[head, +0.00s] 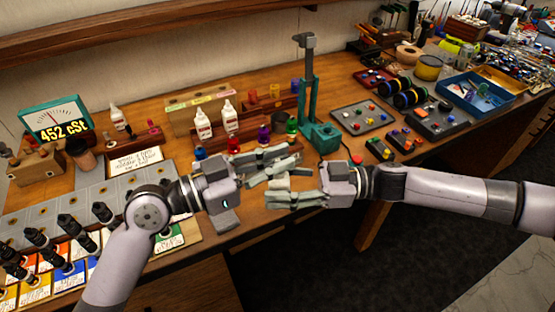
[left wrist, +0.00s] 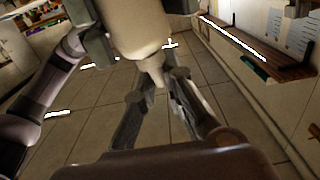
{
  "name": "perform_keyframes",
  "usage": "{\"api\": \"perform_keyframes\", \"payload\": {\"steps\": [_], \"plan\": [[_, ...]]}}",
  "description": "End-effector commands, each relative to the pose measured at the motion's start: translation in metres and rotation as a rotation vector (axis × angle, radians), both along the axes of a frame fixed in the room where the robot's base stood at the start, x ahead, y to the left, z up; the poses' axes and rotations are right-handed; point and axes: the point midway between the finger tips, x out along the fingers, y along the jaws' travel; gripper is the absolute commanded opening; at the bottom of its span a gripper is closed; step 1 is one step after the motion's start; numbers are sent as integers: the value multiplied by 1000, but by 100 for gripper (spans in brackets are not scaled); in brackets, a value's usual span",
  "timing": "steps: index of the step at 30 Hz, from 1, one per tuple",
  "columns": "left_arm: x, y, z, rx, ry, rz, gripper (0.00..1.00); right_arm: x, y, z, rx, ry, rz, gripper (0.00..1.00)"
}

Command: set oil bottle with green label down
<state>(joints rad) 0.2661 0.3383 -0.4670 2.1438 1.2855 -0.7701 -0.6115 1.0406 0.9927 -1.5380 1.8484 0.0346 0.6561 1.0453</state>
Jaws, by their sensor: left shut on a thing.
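My left gripper (head: 268,160) reaches in from the left above the front of the workbench. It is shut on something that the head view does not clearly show. In the left wrist view a pale bottle-like shape (left wrist: 138,35) with its nozzle down is at the fingertips (left wrist: 160,85). I take it for the oil bottle; no green label shows. My right gripper (head: 295,198) points left just below the left one, and the fingers overlap in the picture. I cannot tell how far its jaws are apart.
White bottles (head: 229,117) stand behind the grippers, near small colored-cap bottles (head: 263,138). A green press stand (head: 308,95) rises behind them. A meter (head: 54,121) reads 452 cSt. Dark pieces and colored cards (head: 168,238) line the front left. Parts trays (head: 362,117) fill the right.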

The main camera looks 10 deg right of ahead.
Motion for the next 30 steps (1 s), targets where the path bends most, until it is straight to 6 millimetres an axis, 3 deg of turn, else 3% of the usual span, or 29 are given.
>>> {"api": "perform_keyframes", "payload": {"steps": [6, 17, 30], "plan": [[-1, -1, 0, -2, 2, -3, 0, 1, 0, 0, -2, 0, -4, 55], [-1, -1, 0, -1, 1, -3, 0, 1, -7, -1, -2, 0, -5, 55], [-1, -1, 0, -1, 1, -3, 0, -5, -92, -2, -4, 1, -8, 55]]}}
